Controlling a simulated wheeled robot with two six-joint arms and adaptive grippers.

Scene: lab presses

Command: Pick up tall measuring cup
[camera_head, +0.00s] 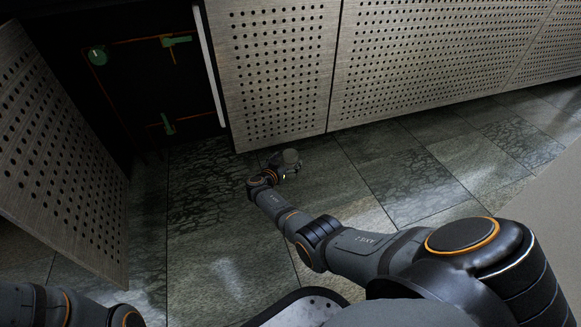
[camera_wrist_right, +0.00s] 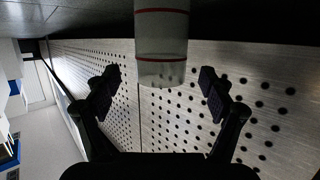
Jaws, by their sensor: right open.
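The tall measuring cup (camera_wrist_right: 162,48) is a clear cylinder with red bands in the right wrist view, where the dark floor is at the top. Its near end lies just beyond and between the fingertips of my right gripper (camera_wrist_right: 158,90), which is open and empty. Whether a finger touches the cup cannot be told. My left arm shows only at the lower left edge; its gripper is out of view.
Perforated cabinet panels (camera_head: 275,70) stand right behind the cup. An open cabinet door (camera_head: 55,150) is at the left, beside a dark open compartment (camera_head: 145,75) with green fittings. The tiled floor (camera_head: 400,180) is clear to the right. A pale surface (camera_head: 545,195) is at the right edge.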

